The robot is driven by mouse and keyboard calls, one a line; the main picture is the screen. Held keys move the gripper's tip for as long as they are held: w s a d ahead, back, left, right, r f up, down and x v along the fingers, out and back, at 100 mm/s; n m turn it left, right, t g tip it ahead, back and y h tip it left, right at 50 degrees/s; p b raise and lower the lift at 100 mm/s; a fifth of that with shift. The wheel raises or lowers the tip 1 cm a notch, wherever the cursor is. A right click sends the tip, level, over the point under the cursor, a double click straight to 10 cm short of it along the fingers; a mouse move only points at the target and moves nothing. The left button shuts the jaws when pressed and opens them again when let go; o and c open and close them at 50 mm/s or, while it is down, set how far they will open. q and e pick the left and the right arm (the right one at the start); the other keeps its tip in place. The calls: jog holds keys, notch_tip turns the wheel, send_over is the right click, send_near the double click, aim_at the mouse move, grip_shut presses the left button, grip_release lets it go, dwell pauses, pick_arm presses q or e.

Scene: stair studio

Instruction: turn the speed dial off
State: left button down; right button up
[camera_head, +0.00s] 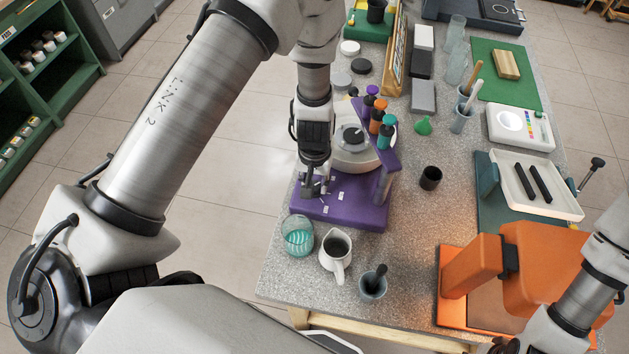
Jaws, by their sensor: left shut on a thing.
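A purple machine (345,205) with a flat base and an upright part stands near the left edge of the stone-topped table. My left gripper (312,187) reaches down from above onto the front left of its base. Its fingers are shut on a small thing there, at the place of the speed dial. The fingers hide the dial, so its setting cannot be read. A pale round bowl-like part with a dark round top (352,136) sits behind the gripper. My right arm comes in at the lower right; its gripper does not show.
Bottles with coloured caps (377,120) stand behind. A black cup (430,178) and an orange machine (475,268) are to the right.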

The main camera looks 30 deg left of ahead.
aim_at(315, 185)
pick_arm(q)
jog(key=c, duration=1.1)
grip_release()
jog(key=shift+s+f, duration=0.1)
jog(key=o, duration=0.3)
jog(key=r, duration=1.2)
jog(key=shift+w, duration=0.2)
